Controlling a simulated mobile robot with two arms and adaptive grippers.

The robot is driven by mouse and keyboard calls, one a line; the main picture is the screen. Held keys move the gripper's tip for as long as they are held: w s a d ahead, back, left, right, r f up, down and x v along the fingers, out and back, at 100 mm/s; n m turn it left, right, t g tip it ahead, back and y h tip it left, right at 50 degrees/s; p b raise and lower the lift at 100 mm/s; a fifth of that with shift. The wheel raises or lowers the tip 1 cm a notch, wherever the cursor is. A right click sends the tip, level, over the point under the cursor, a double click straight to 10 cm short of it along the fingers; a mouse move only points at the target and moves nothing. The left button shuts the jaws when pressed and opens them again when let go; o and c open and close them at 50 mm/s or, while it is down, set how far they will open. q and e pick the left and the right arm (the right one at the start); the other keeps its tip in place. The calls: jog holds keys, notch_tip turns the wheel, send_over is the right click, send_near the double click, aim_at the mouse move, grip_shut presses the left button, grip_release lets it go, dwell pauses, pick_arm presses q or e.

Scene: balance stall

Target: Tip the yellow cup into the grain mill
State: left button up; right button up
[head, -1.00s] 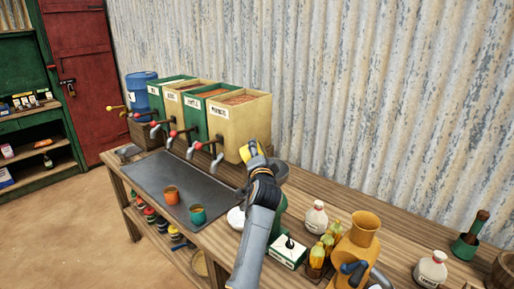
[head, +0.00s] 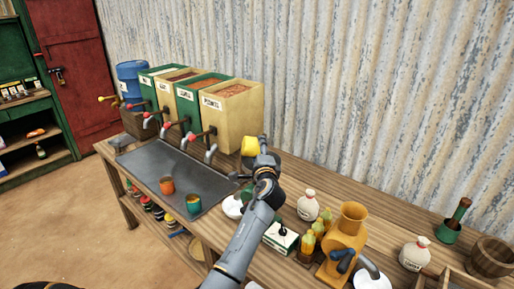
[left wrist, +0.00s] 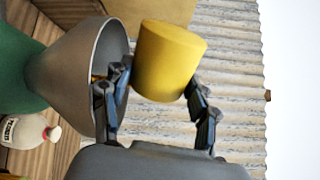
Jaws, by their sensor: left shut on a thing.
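The yellow cup (head: 250,146) is held in the air above the counter, in front of the lower part of the bin marked as peanuts. My left gripper (head: 262,158) is shut on it. In the left wrist view the cup (left wrist: 168,62) sits between the two fingers, beside a wide grey hopper (left wrist: 75,70) on a green body (left wrist: 18,70). The cup's contents are hidden. I cannot tell which machine is the grain mill. My right gripper is not in view.
Bins with taps line the back left of the counter. An orange cup (head: 167,185) and a teal cup (head: 194,204) stand on the dark tray (head: 150,165).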

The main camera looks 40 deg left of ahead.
pick_arm(q)
jog(key=shift+w+d+r+m+p, duration=0.15)
jog(key=shift+w+d+m+p, duration=0.1)
jog(key=shift+m+p, duration=0.3)
jog(key=shift+w+d+r+m+p, duration=0.1)
jog(key=shift+w+d+m+p, duration=0.15)
jog(key=shift+m, duration=0.4)
jog(key=shift+s, duration=0.1)
dwell(0.4)
